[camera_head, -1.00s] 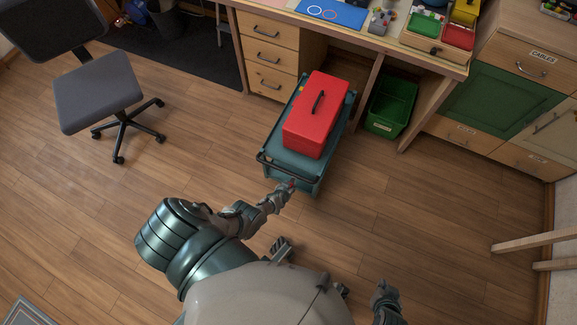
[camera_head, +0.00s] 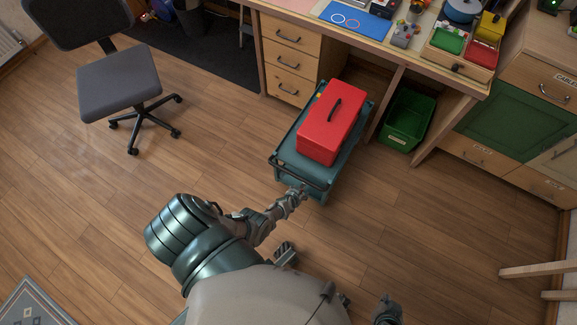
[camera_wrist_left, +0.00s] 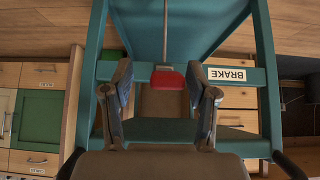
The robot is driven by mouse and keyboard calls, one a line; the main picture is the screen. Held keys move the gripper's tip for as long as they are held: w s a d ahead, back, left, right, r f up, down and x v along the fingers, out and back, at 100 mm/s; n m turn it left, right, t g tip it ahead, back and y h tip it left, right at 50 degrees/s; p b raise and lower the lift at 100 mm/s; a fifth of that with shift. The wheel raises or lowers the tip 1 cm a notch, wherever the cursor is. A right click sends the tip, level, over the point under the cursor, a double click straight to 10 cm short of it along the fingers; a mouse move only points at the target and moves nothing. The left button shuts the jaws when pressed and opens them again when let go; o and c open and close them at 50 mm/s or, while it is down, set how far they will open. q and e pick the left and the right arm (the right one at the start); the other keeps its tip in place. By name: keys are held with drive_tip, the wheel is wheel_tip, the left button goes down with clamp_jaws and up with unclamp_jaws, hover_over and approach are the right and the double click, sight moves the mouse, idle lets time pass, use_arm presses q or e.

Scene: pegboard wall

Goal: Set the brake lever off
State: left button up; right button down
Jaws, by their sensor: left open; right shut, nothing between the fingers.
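The teal trolley (camera_head: 322,180) carries a red toolbox (camera_head: 331,121) and has a dark handle bar at its near end. In the left wrist view a red brake knob (camera_wrist_left: 167,80) sits on the end of a thin rod, beside a BRAKE label (camera_wrist_left: 227,74) on the trolley frame. My left gripper (camera_wrist_left: 163,100) is open, one finger on each side of the red knob, with visible gaps. In the head view my left gripper (camera_head: 302,192) is at the trolley's near end and hides the knob. My right gripper (camera_head: 388,309) is low in the picture, away from the trolley.
A workbench with drawers (camera_head: 290,62) stands behind the trolley. A green crate (camera_head: 408,119) is on the floor to its right. An office chair (camera_head: 120,82) is at the left. The floor (camera_head: 420,230) around the trolley's near end is clear.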

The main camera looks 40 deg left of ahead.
use_arm(q)
drive_tip(key=shift+s+r, duration=0.1)
drive_tip(key=shift+s, duration=0.15)
drive_tip(key=s+d, duration=0.2)
drive_tip(key=s, duration=1)
drive_tip(key=shift+d, duration=0.2)
drive_tip(key=shift+r, duration=0.1)
